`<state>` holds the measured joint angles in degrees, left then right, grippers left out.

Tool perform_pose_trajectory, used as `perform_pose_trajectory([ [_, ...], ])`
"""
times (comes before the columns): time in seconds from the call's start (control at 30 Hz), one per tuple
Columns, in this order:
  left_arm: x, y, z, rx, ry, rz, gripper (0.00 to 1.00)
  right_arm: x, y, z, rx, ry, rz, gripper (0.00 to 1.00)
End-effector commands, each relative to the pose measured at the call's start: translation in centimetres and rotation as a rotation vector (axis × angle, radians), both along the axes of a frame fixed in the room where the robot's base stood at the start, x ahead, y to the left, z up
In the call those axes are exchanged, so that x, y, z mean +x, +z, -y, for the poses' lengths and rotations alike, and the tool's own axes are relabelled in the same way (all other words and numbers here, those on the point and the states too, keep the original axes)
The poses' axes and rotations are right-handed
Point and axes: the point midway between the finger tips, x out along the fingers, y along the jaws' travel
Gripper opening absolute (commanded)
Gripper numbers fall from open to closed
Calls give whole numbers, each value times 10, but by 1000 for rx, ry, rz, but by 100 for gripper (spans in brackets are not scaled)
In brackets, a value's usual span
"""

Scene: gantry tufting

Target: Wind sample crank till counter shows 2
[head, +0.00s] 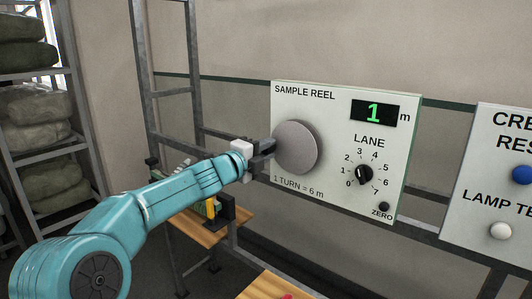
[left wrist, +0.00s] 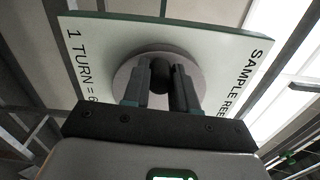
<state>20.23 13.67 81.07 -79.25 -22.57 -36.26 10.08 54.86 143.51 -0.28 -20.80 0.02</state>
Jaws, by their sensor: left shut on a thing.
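The sample reel panel (head: 338,100) is a pale board with a round grey crank disc (head: 300,150) at its left. The counter (head: 375,113) above right shows a green 1, with "m" beside it. My left gripper (head: 271,146) is at the disc's left edge. In the left wrist view its two fingers (left wrist: 161,80) are shut on a dark round crank knob (left wrist: 161,74) in front of the disc (left wrist: 124,76). The knob is hidden in the head view. My right gripper is not in view.
The lane dial (head: 364,174) and the zero button (head: 384,207) sit on the same panel. A second panel (head: 490,170) with blue and white buttons stands at the right. A rack (head: 75,120) of wrapped bundles stands at the left. A wooden surface (head: 205,232) lies below the arm.

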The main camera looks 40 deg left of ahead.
Motion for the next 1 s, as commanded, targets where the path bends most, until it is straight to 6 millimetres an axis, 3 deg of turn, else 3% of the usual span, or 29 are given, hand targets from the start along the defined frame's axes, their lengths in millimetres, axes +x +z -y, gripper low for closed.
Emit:
perform_pose_trajectory([
  [0.57, 0, 2, 0, 28, 1, 2, 0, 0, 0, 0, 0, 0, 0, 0],
  [0.6, 0, 2, 0, 28, 1, 2, 40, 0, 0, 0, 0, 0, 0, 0],
  [0.63, 0, 2, 0, 28, 1, 2, 50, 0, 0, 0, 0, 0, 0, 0],
  [1.0, -4, 1, -1, 28, 1, 2, 53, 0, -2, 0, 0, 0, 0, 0],
])
